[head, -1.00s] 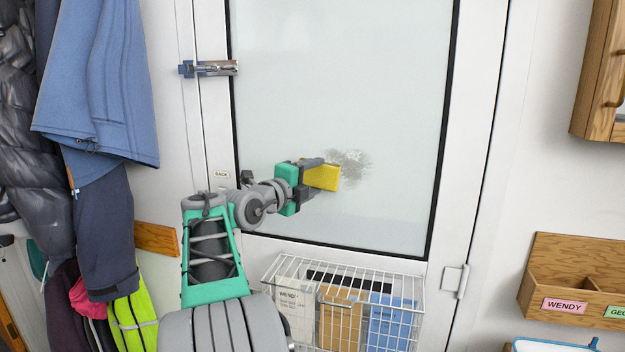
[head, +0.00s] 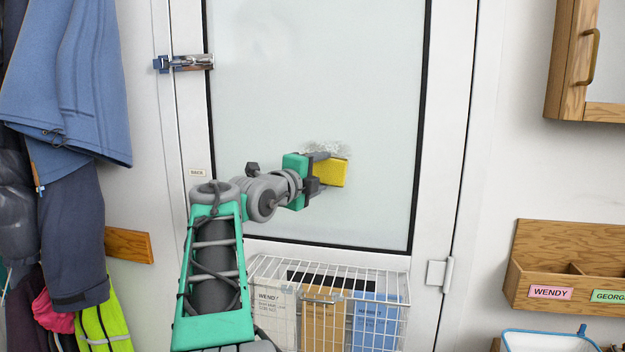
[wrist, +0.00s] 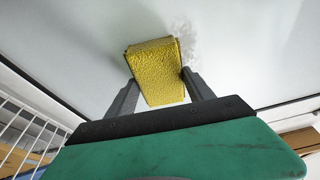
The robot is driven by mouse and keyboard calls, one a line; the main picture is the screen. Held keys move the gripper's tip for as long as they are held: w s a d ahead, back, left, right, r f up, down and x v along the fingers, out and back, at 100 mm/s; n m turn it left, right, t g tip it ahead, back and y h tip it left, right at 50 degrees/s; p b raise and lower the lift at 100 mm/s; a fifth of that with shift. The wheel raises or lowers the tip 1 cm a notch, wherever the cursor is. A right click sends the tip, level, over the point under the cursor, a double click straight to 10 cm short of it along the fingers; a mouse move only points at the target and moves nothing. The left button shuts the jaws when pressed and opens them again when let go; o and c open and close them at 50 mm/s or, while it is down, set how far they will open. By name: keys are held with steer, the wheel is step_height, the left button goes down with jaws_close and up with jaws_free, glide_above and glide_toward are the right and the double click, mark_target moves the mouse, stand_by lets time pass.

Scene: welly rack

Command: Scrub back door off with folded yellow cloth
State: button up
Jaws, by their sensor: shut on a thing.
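The back door's frosted pane (head: 320,80) fills the middle of the head view, inside a black seal and white frame. A grey, speckled dirt mark (head: 326,147) lies on the pane's lower part. My gripper (head: 326,172) is shut on the folded yellow cloth (head: 333,173), which is at the pane just below the mark and covers part of that area. In the wrist view the yellow cloth (wrist: 155,72) sits between both fingers, with the grey mark (wrist: 184,40) beyond it. I cannot tell whether the cloth presses on the glass.
A wire basket (head: 330,268) with papers hangs low on the door, below my arm. A bolt (head: 184,63) is at upper left. Coats (head: 65,90) hang at left. A wooden name rack (head: 570,265) and cupboard (head: 570,60) are on the right wall.

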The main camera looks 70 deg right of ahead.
mark_target(336, 172)
steer(key=s+b, duration=0.2)
steer(key=shift+s+d+f, duration=0.1)
steer(key=shift+s+d, duration=0.15)
steer(key=shift+s, duration=0.4)
steer(key=s+b, duration=0.2)
steer(key=s, duration=0.1)
steer(key=shift+d+f+b, duration=0.1)
steer(key=shift+d+b, duration=0.2)
steer(key=shift+b, duration=0.1)
steer(key=shift+s, duration=0.25)
steer(key=shift+b, duration=0.45)
